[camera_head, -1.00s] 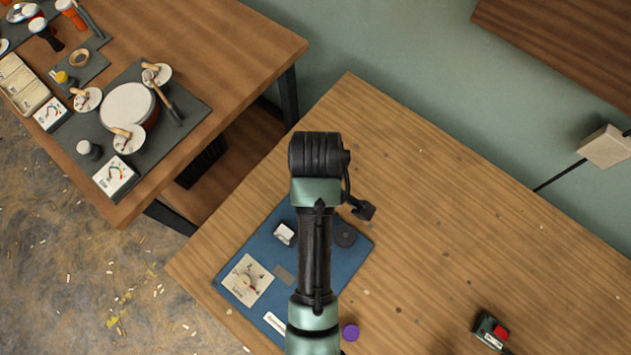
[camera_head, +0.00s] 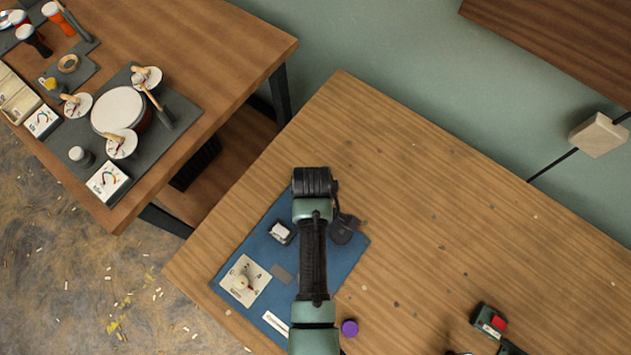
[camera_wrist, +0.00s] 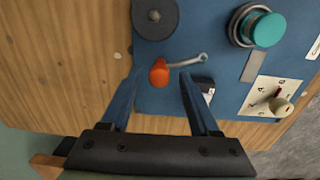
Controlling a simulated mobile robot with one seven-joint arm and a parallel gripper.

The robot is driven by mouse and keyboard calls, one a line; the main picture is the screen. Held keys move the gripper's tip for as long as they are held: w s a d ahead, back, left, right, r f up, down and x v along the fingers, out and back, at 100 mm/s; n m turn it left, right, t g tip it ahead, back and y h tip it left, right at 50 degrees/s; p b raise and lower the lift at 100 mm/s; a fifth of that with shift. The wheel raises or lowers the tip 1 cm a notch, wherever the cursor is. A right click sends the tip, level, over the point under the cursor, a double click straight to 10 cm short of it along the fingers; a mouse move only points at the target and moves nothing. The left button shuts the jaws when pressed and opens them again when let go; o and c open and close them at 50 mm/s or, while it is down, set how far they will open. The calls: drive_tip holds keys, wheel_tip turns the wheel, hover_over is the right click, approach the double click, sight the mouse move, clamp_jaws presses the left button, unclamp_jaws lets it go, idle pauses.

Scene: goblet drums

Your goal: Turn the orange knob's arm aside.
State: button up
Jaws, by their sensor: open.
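The orange knob (camera_wrist: 159,72) shows in the wrist view on the blue panel (camera_wrist: 215,22). Its thin grey arm (camera_wrist: 190,61) points right and ends in a small round tip. My gripper (camera_wrist: 160,73) is open, one finger on each side of the knob in this view. The right finger's tip lies just below the grey arm; I cannot tell whether they touch. Nothing is held between the fingers. In the head view, the blue panel (camera_head: 258,252) lies on the wooden table, and my arm hides the knob.
A dark disc (camera_wrist: 155,17), a teal button (camera_wrist: 257,25), a dial plate (camera_wrist: 272,97) and a black-and-white switch (camera_wrist: 204,88) surround the knob. A purple cap (camera_head: 349,328) and a green box with a red button (camera_head: 490,321) are on the table. The table's right side is mostly clear.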

drive_tip(key=shift+c, duration=0.4)
clamp_jaws()
drive_tip(key=shift+r+m, duration=0.1)
drive_tip(key=shift+m, duration=0.3)
drive_tip(key=m+p, duration=0.2)
drive_tip(key=m, duration=0.1)
drive_tip(key=m+p, duration=0.1)
drive_tip(key=m, duration=0.3)
drive_tip(key=shift+w, duration=0.1)
drive_tip(key=m+p, duration=0.1)
drive_tip(key=m, duration=0.3)
drive_tip(key=shift+m, duration=0.4)
drive_tip(key=shift+d+m+g+p, duration=0.1)
drive_tip(key=shift+m+g+p, duration=0.25)
drive_tip(key=shift+m, duration=1.35)
